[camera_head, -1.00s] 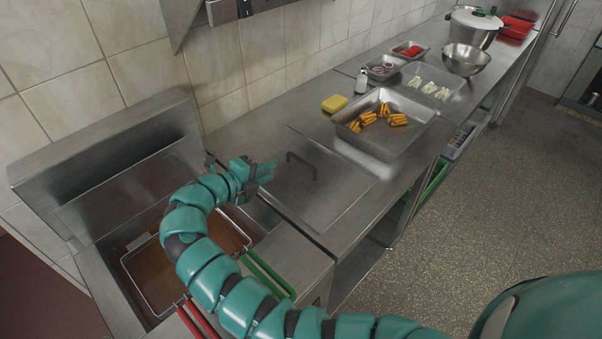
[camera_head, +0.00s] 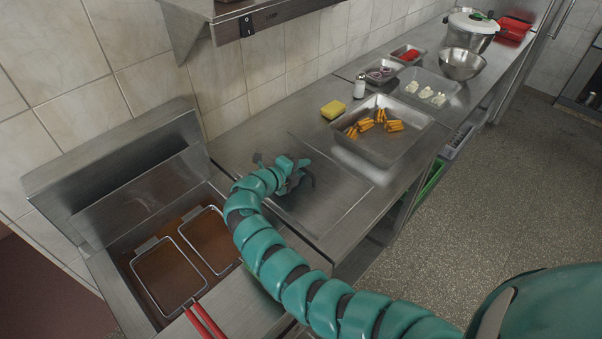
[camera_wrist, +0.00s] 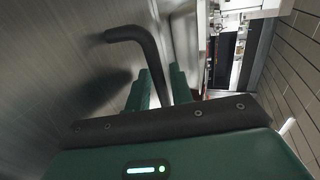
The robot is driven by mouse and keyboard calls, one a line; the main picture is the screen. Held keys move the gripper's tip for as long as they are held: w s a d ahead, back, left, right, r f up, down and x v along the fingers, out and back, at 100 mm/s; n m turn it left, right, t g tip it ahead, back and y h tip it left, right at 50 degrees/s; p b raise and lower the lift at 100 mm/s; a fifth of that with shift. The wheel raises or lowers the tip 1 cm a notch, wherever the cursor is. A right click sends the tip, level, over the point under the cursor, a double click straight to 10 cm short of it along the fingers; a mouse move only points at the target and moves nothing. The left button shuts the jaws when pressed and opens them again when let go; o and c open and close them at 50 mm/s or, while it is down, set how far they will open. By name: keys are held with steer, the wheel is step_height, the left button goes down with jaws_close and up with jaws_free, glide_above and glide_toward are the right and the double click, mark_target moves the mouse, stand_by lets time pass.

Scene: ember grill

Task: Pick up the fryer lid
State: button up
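The fryer lid (camera_head: 333,202) is a flat steel plate lying on the counter just right of the fryer. Its black handle (camera_head: 309,178) is partly hidden by my gripper (camera_head: 298,174) in the head view. In the wrist view the bent dark handle (camera_wrist: 130,36) rises from the brushed steel and runs down between the two green fingers of my gripper (camera_wrist: 160,88). The fingers lie close on both sides of the handle. I cannot tell whether they press on it. The lid lies flat on the counter.
The fryer (camera_head: 95,262) with brown oil and wire baskets (camera_head: 160,275) is at left. A steel tray of orange food (camera_head: 405,151), a yellow sponge (camera_head: 334,108) and a shaker (camera_head: 360,86) stand beyond the lid. A shelf (camera_head: 225,10) hangs above. The floor at right is clear.

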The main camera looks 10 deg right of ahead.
steer(key=shift+x, duration=0.9)
steer(key=shift+c, duration=0.2)
jaws_close()
steer(key=shift+r, duration=0.2)
